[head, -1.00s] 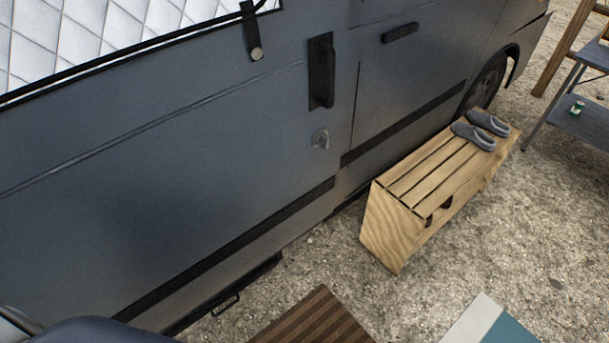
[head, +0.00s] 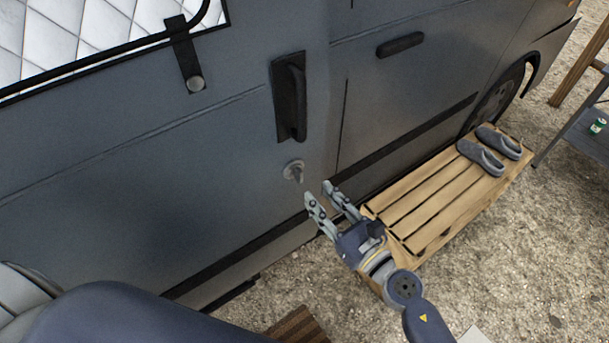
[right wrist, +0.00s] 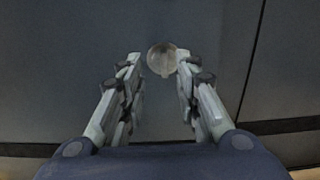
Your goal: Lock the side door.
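The grey side door (head: 130,160) of the van fills the left of the head view and looks closed. A small round metal lock with a key-like tab (head: 294,172) sits on it below the black door handle (head: 290,97). My right gripper (head: 317,189) is open and empty, just right of and below the lock, its fingers pointing at the door. In the right wrist view the lock (right wrist: 162,58) shows between and beyond the two fingertips (right wrist: 158,64), with no visible contact. My left gripper is not in view.
A slatted wooden bench (head: 440,195) with grey slippers (head: 492,150) stands beside the van, partly behind my right gripper. A table with a green can (head: 597,126) is at the far right. Gravel ground (head: 500,270) is open at the lower right.

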